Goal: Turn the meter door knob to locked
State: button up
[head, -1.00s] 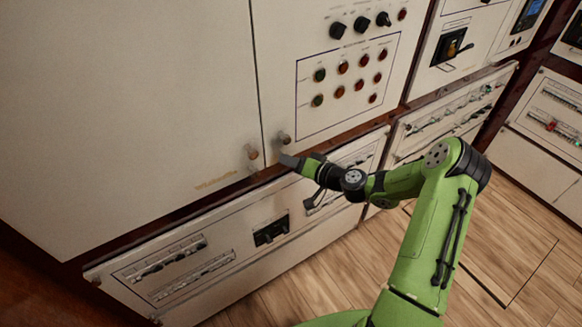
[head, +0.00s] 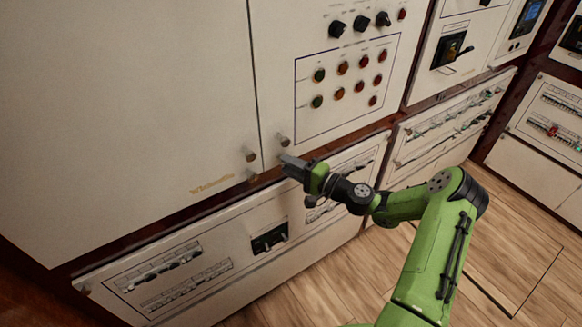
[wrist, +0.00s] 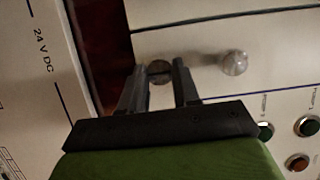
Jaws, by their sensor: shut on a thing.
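The small round, dark metallic knob (wrist: 158,69), which I take to be the meter door knob, sits near the lower edge of the right-hand cabinet door (head: 300,60). In the wrist view it shows between the two dark fingers of my gripper (wrist: 158,80), which are shut on it. In the head view my gripper (head: 286,159) reaches the door's lower left corner and hides this knob. The knob's turned position is too small and dark to read. A shiny rounded handle (wrist: 234,63) stands beside it, apart from the fingers; it also shows in the head view (head: 283,140).
The left door has a similar handle (head: 250,155) and a small brass knob (head: 253,177). Buttons and lamps (head: 345,80) are higher on the right door. Below is a breaker panel (head: 250,240), close under my gripper. The wooden floor (head: 320,285) is clear.

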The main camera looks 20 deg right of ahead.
dwell(0.3)
jog(key=o, duration=1.1)
jog(key=shift+c, duration=0.2)
jog(key=v, duration=1.6)
jog(key=shift+a+f, duration=0.1)
